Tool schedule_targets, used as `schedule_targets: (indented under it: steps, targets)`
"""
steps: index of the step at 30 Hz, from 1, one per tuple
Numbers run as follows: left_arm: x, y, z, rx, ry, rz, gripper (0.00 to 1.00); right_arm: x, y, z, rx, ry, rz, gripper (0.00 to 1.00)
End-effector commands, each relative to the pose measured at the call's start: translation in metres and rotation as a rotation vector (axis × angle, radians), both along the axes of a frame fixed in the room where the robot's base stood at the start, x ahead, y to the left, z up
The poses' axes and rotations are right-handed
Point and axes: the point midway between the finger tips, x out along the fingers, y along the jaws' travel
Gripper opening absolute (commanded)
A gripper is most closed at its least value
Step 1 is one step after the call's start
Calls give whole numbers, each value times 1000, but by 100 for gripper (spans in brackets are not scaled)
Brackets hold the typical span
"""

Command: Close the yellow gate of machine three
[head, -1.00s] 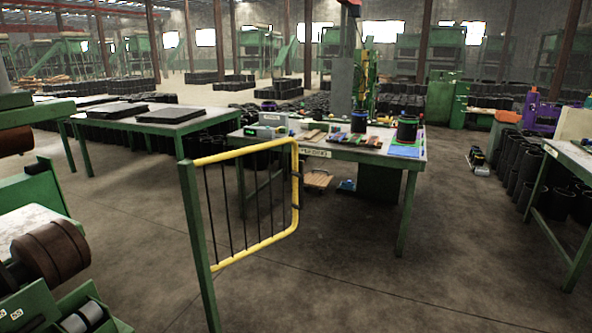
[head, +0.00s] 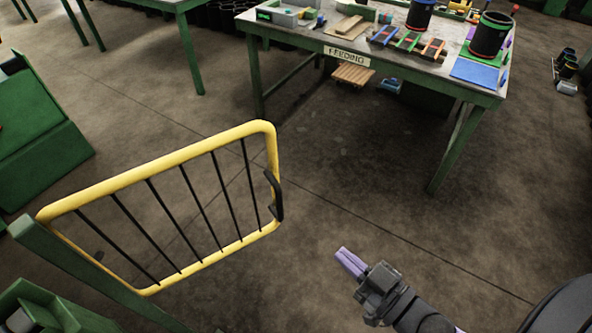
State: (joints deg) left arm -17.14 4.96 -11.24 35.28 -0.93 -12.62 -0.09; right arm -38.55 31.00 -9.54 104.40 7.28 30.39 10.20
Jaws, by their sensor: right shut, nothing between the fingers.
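The yellow gate (head: 165,172) is a tubular frame with thin black bars. It is mounted at its left on a green post (head: 75,262) and stands out over the floor. A black handle (head: 274,195) is on its right, free end. My right gripper (head: 346,260) has purple fingers and is shut and empty. It is to the right of the gate and lower in the head view, apart from the handle. My left gripper is not in view.
A table labelled FEEDING (head: 346,58) stands behind, holding black sleeves, a blue mat (head: 476,75) and small tools. Green machine parts (head: 35,135) are at the left. The floor (head: 345,180) between gate and table is clear.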

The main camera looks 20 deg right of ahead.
Motion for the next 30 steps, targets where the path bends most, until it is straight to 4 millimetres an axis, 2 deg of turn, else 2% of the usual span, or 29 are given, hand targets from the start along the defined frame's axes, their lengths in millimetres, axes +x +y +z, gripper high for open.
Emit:
schedule_targets:
  steps: [5,15,21,25,30]
  targets:
    - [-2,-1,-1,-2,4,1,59,13,7,3,7,-10,4,0]
    - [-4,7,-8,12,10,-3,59,80,36,1,6,-9,2,0]
    - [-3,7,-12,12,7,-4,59,113,51,1,5,-8,3,0]
    - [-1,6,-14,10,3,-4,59,124,56,0,4,-6,3,0]
    - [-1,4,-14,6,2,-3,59,128,58,0,3,-5,3,0]
